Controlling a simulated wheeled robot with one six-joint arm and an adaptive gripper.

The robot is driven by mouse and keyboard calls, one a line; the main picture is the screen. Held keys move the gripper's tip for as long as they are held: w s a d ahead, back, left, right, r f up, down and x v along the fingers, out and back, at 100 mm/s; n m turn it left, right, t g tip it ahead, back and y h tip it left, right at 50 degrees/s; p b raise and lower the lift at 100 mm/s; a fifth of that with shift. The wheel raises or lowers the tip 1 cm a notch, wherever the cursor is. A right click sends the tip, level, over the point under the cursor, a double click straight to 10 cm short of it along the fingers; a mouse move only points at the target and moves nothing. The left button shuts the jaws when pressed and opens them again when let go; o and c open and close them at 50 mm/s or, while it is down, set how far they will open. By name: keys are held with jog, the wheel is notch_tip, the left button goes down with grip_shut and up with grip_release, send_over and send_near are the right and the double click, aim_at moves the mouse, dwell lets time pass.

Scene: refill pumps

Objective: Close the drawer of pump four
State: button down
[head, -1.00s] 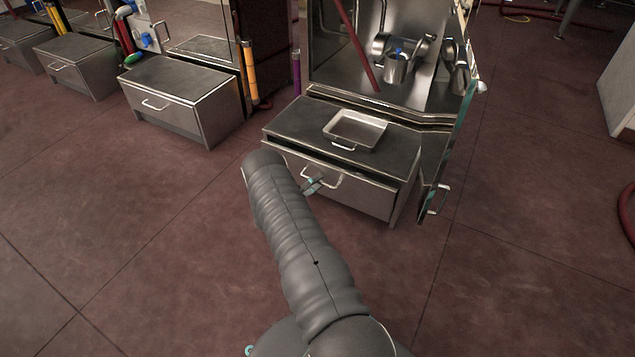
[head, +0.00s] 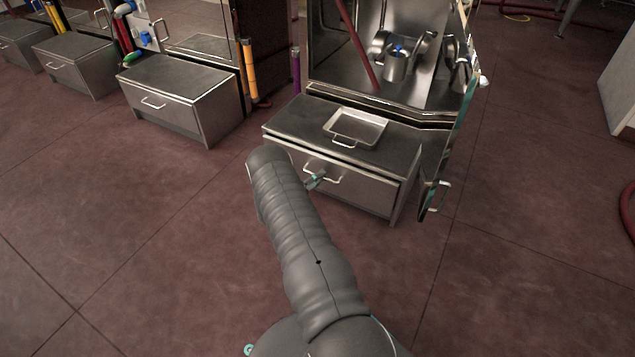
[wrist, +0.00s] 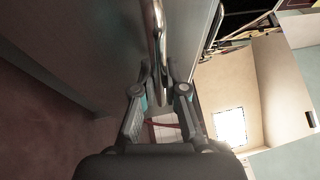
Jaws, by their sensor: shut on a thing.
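The drawer (head: 362,191) sits low in the steel unit in front of me, below its dark top. Its front looks nearly flush with the cabinet, with a thin dark gap along the upper edge. My gripper (head: 315,180) is at the drawer's handle (head: 333,177), with my arm hiding the left part of the drawer front. In the wrist view, the fingers of my gripper (wrist: 160,88) are closed around the bar of the handle (wrist: 153,40), with the drawer front (wrist: 85,45) close beside it on the left.
A shallow metal tray (head: 357,130) lies on top of the unit. An open glass-edged door (head: 437,190) stands at its right. Similar drawer units (head: 180,98) line the left. The red-brown floor (head: 530,270) is clear at the right.

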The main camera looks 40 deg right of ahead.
jog(key=d, duration=0.1)
jog(key=w+d+b, duration=0.1)
jog(key=shift+w+d, duration=0.1)
jog(key=shift+d, duration=0.25)
jog(key=c, duration=1.2)
grip_release()
jog(key=shift+d, duration=0.1)
jog(key=shift+a, duration=0.2)
jog(key=a+f, duration=0.2)
jog(key=a, duration=0.9)
jog(key=shift+a, duration=0.3)
jog(key=shift+f, duration=0.1)
